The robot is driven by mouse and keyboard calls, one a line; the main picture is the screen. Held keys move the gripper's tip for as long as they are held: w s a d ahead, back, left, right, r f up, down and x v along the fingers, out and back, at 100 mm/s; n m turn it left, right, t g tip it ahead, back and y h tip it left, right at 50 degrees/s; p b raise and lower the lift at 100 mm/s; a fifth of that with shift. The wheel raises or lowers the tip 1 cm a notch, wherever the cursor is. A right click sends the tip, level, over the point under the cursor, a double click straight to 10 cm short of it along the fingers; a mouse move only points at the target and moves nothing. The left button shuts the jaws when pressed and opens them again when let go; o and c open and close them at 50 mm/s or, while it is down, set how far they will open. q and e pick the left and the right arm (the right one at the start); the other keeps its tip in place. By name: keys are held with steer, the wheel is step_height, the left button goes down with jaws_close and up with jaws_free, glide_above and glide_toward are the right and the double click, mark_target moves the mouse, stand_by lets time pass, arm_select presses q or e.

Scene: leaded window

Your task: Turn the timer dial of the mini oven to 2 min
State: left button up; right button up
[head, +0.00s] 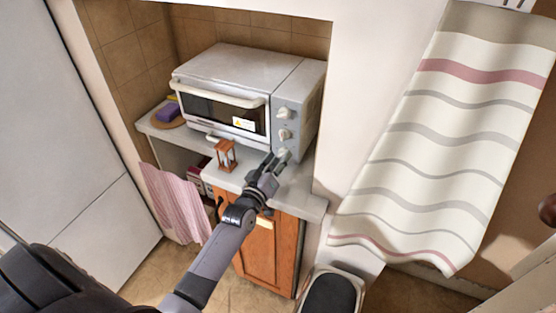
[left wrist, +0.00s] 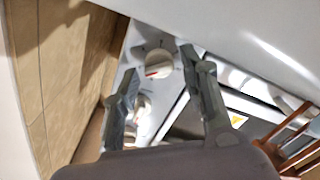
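The mini oven (head: 225,70) stands on the counter, with its door shut. Its right-hand panel carries three pale dials in a column: a top dial (head: 284,113), a middle dial (head: 284,134) and a bottom dial (head: 283,154). Their markings are too small to read. My left gripper (head: 275,161) is in front of the bottom dial. In the left wrist view its fingers are apart, with one dial (left wrist: 141,106) between them and another dial (left wrist: 158,64) with a red mark farther off. I cannot tell whether the fingers touch a dial. My right gripper is not in view.
A wooden hourglass (head: 226,156) stands on the counter (head: 308,201) left of my left gripper. A purple sponge (head: 168,111) lies at the far left. A pink towel (head: 174,200) hangs below the counter. A striped cloth (head: 440,145) hangs at right.

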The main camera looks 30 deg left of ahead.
arm_select(q)
steer(key=shift+o, duration=0.4)
steer(key=shift+s, duration=0.15)
steer(key=s, duration=1.1)
steer(key=shift+s+d, duration=0.35)
steer(key=shift+n, duration=0.6)
steer(key=w+b, duration=0.3)
steer(key=w, duration=0.1)
steer(key=w+b, duration=0.8)
steer(key=shift+w+a, duration=0.35)
steer(key=shift+w, duration=0.05)
